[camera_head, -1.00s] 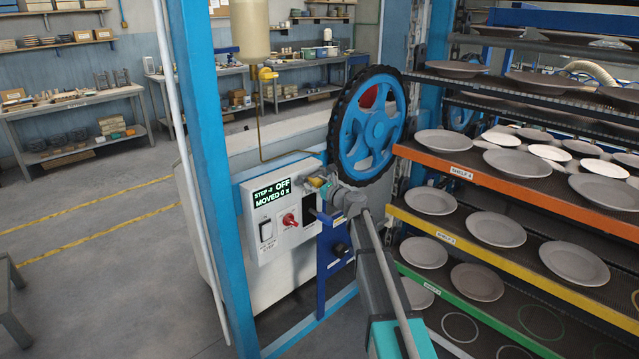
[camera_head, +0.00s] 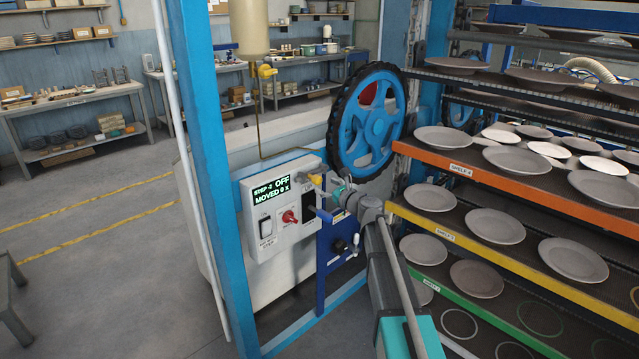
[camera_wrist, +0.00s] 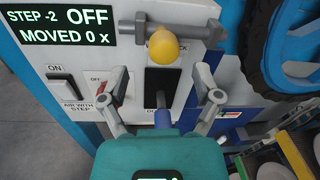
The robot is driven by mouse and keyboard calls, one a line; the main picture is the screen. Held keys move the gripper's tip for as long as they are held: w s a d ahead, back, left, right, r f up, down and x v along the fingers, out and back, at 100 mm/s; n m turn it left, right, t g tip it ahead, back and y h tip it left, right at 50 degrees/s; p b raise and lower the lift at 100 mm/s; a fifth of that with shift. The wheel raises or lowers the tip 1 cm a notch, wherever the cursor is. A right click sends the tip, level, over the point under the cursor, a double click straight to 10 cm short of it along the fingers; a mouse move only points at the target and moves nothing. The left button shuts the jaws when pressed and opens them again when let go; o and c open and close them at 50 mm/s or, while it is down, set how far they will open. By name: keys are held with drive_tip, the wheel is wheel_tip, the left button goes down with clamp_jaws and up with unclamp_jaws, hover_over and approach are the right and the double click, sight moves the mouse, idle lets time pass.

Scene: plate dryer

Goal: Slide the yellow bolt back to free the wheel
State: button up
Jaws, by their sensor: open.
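The yellow bolt knob (camera_wrist: 163,46) sits on a grey bolt rod (camera_wrist: 195,30) at the top of the control panel. In the head view the yellow knob (camera_head: 316,180) shows just below the wheel's left side. The blue wheel (camera_head: 372,117) with a black toothed rim stands right of the panel; part of it (camera_wrist: 285,50) shows in the wrist view. My gripper (camera_wrist: 166,96) is open and empty, its two fingers apart below the knob. In the head view my gripper (camera_head: 330,200) is in front of the panel and partly hides it. I see no contact with the knob.
The panel display (camera_head: 271,190) reads STEP -2 OFF, MOVED 0 x. A white rocker switch (camera_head: 267,225) and a red switch (camera_head: 289,216) are left of my gripper. Shelves of plates (camera_head: 500,172) stand close on the right. A blue post (camera_head: 210,180) stands at left.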

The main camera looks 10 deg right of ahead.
drive_tip(key=v, duration=0.6)
idle(0.3)
drive_tip(key=s+a+f+n+g+h, duration=0.1)
drive_tip(key=s+a+f+n+g, duration=0.4)
drive_tip(key=s+n, duration=0.35)
drive_tip(key=s+a+f+n+g+h, duration=0.1)
drive_tip(key=s+a+f+n+g, duration=0.2)
drive_tip(key=s+f+n+g, duration=0.35)
drive_tip(key=s+d+f+n+g+h, duration=0.2)
drive_tip(key=s+n, duration=0.4)
drive_tip(key=s, duration=0.3)
drive_tip(key=s+d+f+n+g+h+p, duration=0.1)
drive_tip(key=s+d+f+n+h, duration=0.2)
drive_tip(key=s, duration=0.6)
drive_tip(key=d+n+h, duration=0.1)
drive_tip(key=n+h, duration=0.1)
drive_tip(key=n, duration=0.1)
drive_tip(key=shift+f+n+g+h+p, duration=0.25)
drive_tip(key=shift+n+g+h+p, duration=0.05)
drive_tip(key=shift+n+g, duration=0.1)
drive_tip(key=shift+d, duration=0.15)
